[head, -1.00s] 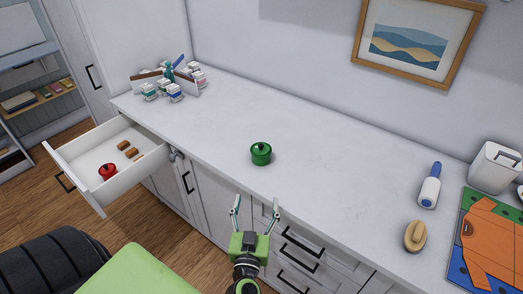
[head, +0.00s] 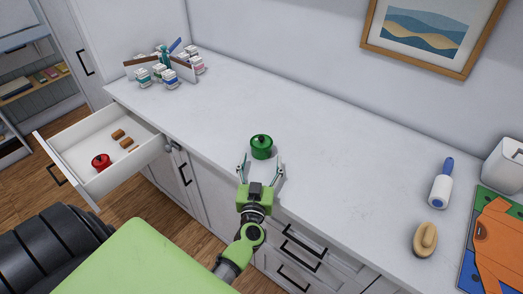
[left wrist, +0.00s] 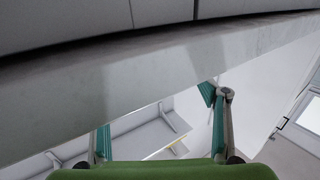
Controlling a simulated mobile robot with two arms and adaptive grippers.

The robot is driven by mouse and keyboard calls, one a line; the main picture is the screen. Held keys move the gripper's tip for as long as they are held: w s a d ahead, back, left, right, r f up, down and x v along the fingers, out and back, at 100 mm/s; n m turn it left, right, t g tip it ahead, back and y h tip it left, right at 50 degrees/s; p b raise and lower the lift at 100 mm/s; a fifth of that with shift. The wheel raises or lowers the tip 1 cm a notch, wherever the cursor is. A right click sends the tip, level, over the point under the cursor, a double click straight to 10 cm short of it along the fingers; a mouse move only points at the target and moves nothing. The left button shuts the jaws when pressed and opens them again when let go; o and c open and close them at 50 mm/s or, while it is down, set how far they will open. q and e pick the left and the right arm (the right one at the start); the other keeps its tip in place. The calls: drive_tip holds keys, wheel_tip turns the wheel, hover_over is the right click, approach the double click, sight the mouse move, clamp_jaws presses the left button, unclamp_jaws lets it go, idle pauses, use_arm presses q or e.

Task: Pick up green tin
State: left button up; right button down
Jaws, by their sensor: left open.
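The green tin (head: 261,147), round with a lid and a dark knob, stands upright on the white countertop near its front edge. My left gripper (head: 261,161) is open at the counter's front edge, just in front of the tin. Its two fingers are spread toward the tin's left and right sides, and nothing is between them. I cannot tell whether a finger touches the tin. The left wrist view shows the two green-padded fingers (left wrist: 156,110) apart. I cannot make out the tin there. My right gripper is not in view.
An open drawer (head: 82,185) at left holds a red tin (head: 101,161) and small brown blocks. A lint roller (head: 441,183) and a brush (head: 425,239) lie at right. The counter around the tin is clear.

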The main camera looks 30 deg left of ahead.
sight(260, 151)
use_arm(q)
drive_tip(key=x, duration=0.1)
drive_tip(key=b+x, duration=0.1)
drive_tip(key=x, duration=0.3)
drive_tip(key=shift+s+a+r, duration=0.2)
drive_tip(key=shift+a+r, duration=0.05)
drive_tip(key=shift+a, duration=0.05)
drive_tip(key=shift+w+a, duration=0.15)
drive_tip(key=shift+w, duration=0.15)
drive_tip(key=shift+s, duration=0.1)
drive_tip(key=shift+c, duration=1.4)
drive_tip(key=c, duration=0.7)
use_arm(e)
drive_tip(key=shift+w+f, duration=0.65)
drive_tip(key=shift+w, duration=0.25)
